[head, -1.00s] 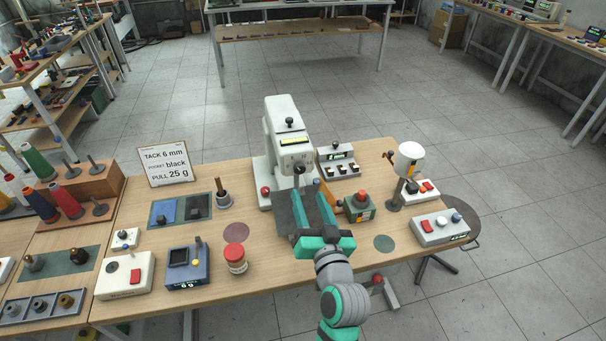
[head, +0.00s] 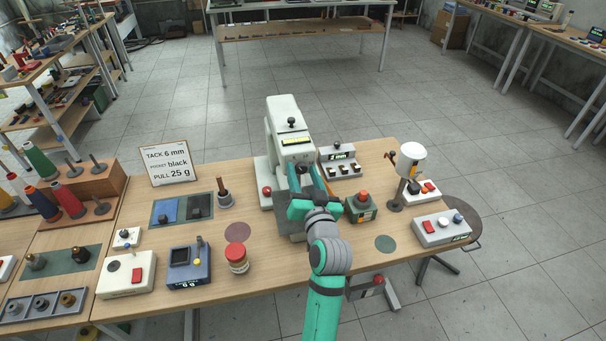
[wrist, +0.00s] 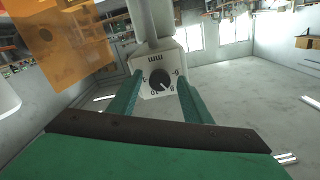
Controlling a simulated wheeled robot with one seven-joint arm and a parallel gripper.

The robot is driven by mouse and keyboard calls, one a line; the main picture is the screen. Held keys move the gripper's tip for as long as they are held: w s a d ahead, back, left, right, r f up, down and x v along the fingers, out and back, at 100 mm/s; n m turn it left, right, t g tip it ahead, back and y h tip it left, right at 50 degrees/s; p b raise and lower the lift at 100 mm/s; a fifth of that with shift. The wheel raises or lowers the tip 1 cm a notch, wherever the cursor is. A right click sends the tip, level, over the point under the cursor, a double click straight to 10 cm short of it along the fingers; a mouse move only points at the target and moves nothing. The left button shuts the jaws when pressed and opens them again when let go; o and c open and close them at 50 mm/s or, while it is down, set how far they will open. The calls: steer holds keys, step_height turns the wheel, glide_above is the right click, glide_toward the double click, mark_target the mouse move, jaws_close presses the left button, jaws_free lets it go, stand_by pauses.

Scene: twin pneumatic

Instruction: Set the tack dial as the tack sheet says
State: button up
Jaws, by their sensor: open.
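The tack sheet (head: 168,166) stands at the back left of the table and reads TACK 6 mm, pocket black, PULL 25 g. The tack dial (wrist: 159,79) is a round black knob with a white pointer on the pale front of the sewing machine (head: 286,118). Numbers and "mm" surround it, upside down in the wrist view; the pointer slants to the lower right there. My gripper (head: 304,168) is open at the machine's head, one finger on each side of the dial in the wrist view (wrist: 158,82). Contact cannot be told. My gripper hides the dial in the head view.
A green box with a red button (head: 361,205) is close to my wrist. A white lamp-like post (head: 411,160) stands farther right. The table front is partly clear.

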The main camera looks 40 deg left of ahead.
steer(key=c, duration=1.1)
steer(key=shift+o, duration=0.2)
steer(key=shift+n, duration=0.4)
steer(key=n, duration=0.5)
steer(key=shift+n, duration=0.3)
steer(key=n, duration=0.5)
steer(key=shift+f, duration=0.1)
steer(key=shift+n, duration=0.4)
steer(key=o, duration=1.1)
steer(key=shift+a, duration=0.1)
steer(key=shift+c, duration=0.2)
